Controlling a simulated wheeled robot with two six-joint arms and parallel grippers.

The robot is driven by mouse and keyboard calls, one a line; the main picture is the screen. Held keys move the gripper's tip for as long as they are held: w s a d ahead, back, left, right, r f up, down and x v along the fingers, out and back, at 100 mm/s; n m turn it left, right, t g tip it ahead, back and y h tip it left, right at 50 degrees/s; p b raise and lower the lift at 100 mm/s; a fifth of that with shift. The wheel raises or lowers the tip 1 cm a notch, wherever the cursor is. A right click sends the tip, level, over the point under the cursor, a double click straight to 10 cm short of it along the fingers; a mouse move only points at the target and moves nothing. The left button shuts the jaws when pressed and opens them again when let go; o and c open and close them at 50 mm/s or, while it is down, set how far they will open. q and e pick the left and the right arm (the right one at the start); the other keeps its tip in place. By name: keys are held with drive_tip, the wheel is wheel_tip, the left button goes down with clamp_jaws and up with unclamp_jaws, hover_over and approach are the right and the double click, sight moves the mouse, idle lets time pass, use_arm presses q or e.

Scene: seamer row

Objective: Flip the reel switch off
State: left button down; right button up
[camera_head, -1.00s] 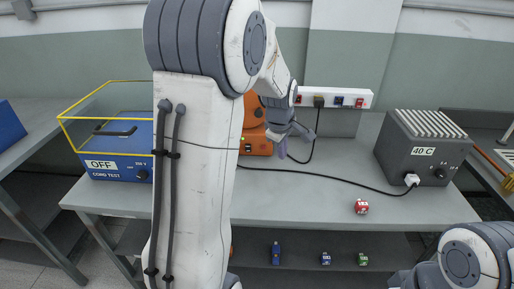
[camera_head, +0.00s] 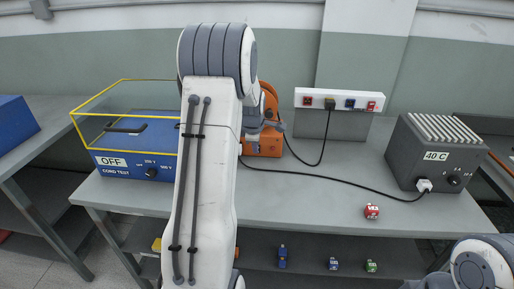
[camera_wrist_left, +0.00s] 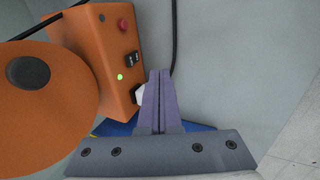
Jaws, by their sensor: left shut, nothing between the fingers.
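The orange reel (camera_head: 262,147) stands on the bench, partly hidden behind my left arm in the head view. In the left wrist view its round drum is at left and its orange switch box (camera_wrist_left: 93,40) at centre. The box side has a red button (camera_wrist_left: 122,25), black rocker switches (camera_wrist_left: 132,60) and a lit green lamp (camera_wrist_left: 120,77). A whitish piece sits lower, partly behind my fingers. My left gripper (camera_wrist_left: 158,73) is shut and empty, its fingertips close to the right of the switch box. It also shows beside the reel in the head view (camera_head: 280,127). My right gripper is out of view.
A power strip (camera_head: 318,97) is on the wall. A black cord (camera_head: 340,178) runs to the grey 40 C box (camera_head: 405,160). A blue cord-test box (camera_head: 125,172) reading OFF stands left, a red block (camera_head: 371,211) at the front. The middle bench is mostly clear.

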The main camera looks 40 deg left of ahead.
use_arm(q)
drive_tip(key=x, duration=0.6)
drive_tip(key=shift+w+a+r+p, duration=0.2)
drive_tip(key=shift+w+a+p, duration=0.4)
drive_tip(key=shift+w, duration=0.4)
drive_tip(key=shift+w+a, duration=0.5)
drive_tip(key=shift+w, duration=0.2)
